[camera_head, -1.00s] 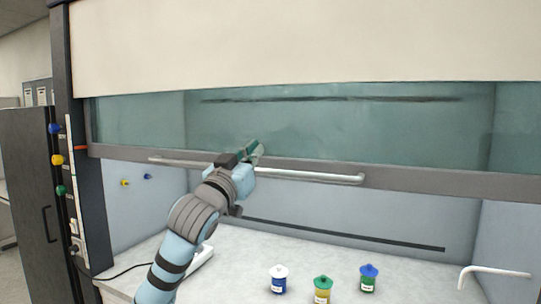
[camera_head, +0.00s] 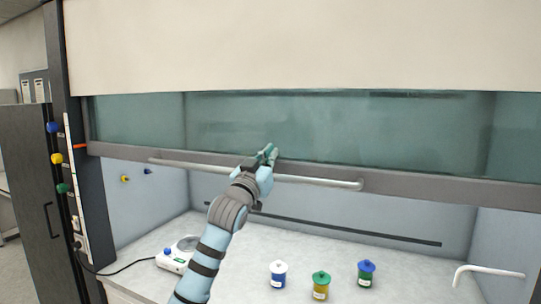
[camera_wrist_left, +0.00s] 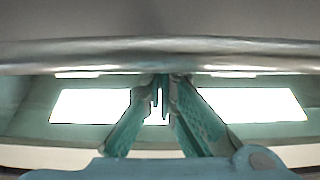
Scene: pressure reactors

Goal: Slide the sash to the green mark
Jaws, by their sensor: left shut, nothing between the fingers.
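The glass sash (camera_head: 330,130) spans the fume hood opening, with a grey bottom rail (camera_head: 430,185) and a long metal handle bar (camera_head: 330,182). The rail's left end is level with an orange-red mark (camera_head: 80,146) on the left post. I cannot make out a green mark on the white strip (camera_head: 73,170) there. My left gripper (camera_head: 269,154) is shut and empty in front of the rail, at the middle of the bar. In the left wrist view the closed fingertips (camera_wrist_left: 162,82) are close to the bar (camera_wrist_left: 160,55); contact cannot be told. My right gripper is out of view.
Blue, yellow and green knobs (camera_head: 57,158) sit on the left post. Inside stand a hotplate device (camera_head: 178,258) and three capped jars: blue with white lid (camera_head: 278,276), yellow with green lid (camera_head: 320,288), green with blue lid (camera_head: 365,275). A white bent pipe (camera_head: 490,270) is at right.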

